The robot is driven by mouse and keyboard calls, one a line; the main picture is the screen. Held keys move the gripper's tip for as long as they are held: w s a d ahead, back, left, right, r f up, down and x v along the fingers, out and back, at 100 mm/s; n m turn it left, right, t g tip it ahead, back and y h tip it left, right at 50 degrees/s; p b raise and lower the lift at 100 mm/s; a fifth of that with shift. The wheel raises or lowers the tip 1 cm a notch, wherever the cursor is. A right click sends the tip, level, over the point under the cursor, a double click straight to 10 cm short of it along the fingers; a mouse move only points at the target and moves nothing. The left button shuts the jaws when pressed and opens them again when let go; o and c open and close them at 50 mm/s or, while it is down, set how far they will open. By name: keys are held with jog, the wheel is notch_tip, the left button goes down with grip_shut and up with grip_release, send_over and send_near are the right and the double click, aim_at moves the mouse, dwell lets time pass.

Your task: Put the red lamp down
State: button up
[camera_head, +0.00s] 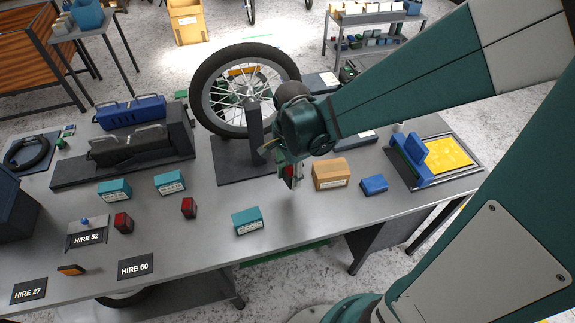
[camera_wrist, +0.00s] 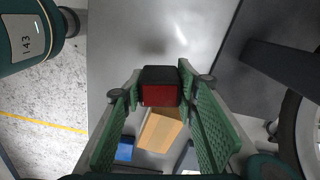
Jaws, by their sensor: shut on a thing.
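A red lamp with a black back (camera_wrist: 160,88) is held between the green finger pads of my gripper (camera_wrist: 160,90) in the wrist view. In the head view my gripper (camera_head: 290,172) is above the grey workbench (camera_head: 320,205), left of an orange-tan box (camera_head: 331,173), and the held lamp shows only partly there. I cannot tell the exact gap between the lamp and the bench. Two other red lamps stand on the bench, one (camera_head: 123,223) near the HIRE 52 card and one (camera_head: 189,208) farther right.
Teal boxes (camera_head: 247,221) stand on the bench, and a blue box (camera_head: 374,184) is at the right. A wheel on a stand (camera_head: 245,90) rises behind my gripper. HIRE 52 (camera_head: 88,239), HIRE 60 (camera_head: 135,266) and HIRE 27 (camera_head: 29,291) cards lie at front left. Bare bench lies between the teal boxes.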

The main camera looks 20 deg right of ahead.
dwell(0.5)
jog(key=w+d+r+m+p, duration=0.1)
jog(key=w+d+r+p, duration=0.1)
jog(key=d, duration=0.6)
jog(key=w+d+r+m+p, duration=0.1)
jog(key=d+r+p, duration=0.3)
jog(key=d, duration=0.4)
jog(key=shift+w+r+m, duration=0.3)
jog(key=shift+w+r, duration=0.2)
jog(key=shift+r, duration=0.15)
send_over(332, 168)
jog(key=shift+f, duration=2.9)
jog(key=shift+f, duration=0.15)
jog(key=shift+f, duration=1.95)
jog(key=shift+f+b, duration=0.15)
jog(key=shift+b, duration=0.2)
jog(key=o, duration=0.9)
